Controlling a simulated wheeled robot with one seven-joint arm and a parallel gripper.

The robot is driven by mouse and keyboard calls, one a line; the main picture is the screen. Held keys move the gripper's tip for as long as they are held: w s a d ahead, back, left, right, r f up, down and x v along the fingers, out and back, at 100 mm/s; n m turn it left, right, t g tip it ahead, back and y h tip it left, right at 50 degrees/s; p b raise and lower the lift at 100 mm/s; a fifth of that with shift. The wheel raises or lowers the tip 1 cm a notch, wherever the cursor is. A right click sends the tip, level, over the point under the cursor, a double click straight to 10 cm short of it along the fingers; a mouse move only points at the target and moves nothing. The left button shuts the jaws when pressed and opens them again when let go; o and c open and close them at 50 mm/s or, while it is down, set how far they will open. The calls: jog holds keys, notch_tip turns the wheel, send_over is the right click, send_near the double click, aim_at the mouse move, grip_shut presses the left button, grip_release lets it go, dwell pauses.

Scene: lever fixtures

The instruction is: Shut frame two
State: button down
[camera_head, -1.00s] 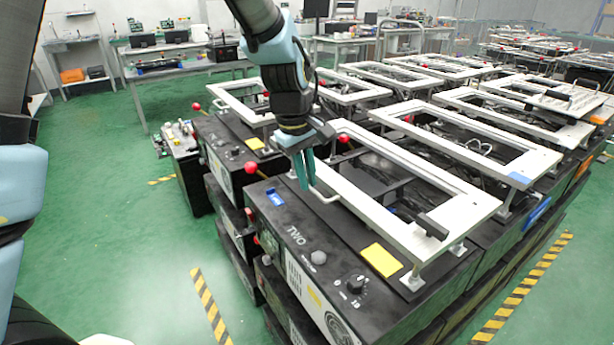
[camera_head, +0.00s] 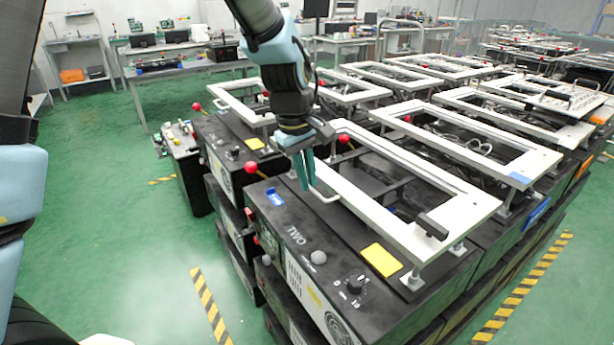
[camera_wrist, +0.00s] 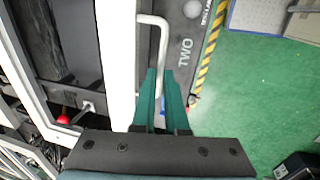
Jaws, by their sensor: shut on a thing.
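Frame two is the white rectangular frame (camera_head: 455,217) on top of the black box labelled TWO (camera_head: 297,236). It looks close to level, on short metal posts at its right end. Its thin white bar handle (camera_head: 328,197) sticks out at the left edge. My gripper (camera_head: 305,188) points down at this handle and is shut on it. In the wrist view the handle (camera_wrist: 152,19) runs down between the green fingers (camera_wrist: 162,78), beside the white frame edge (camera_wrist: 115,60). The exact contact is partly hidden by the fingers.
Red ball knobs (camera_head: 251,168) stand left of the frame. A yellow pad (camera_head: 381,260) and a dark dial (camera_head: 356,283) are on the box's near side. Similar frames (camera_head: 470,140) crowd behind and to the right. Green floor (camera_head: 110,230) is clear at the left.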

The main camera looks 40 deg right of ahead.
jog(key=shift+r, duration=0.1)
jog(key=shift+d+r+p, duration=0.2)
jog(key=shift+r+p, duration=0.75)
jog(key=shift+r, duration=0.15)
jog(key=shift+f, duration=0.1)
jog(key=c, duration=0.9)
grip_release()
jog(key=shift+f, duration=0.1)
jog(key=shift+c, duration=0.2)
notch_tip(320, 180, up, 11)
jog(key=a+b, duration=0.2)
jog(key=shift+f, duration=0.15)
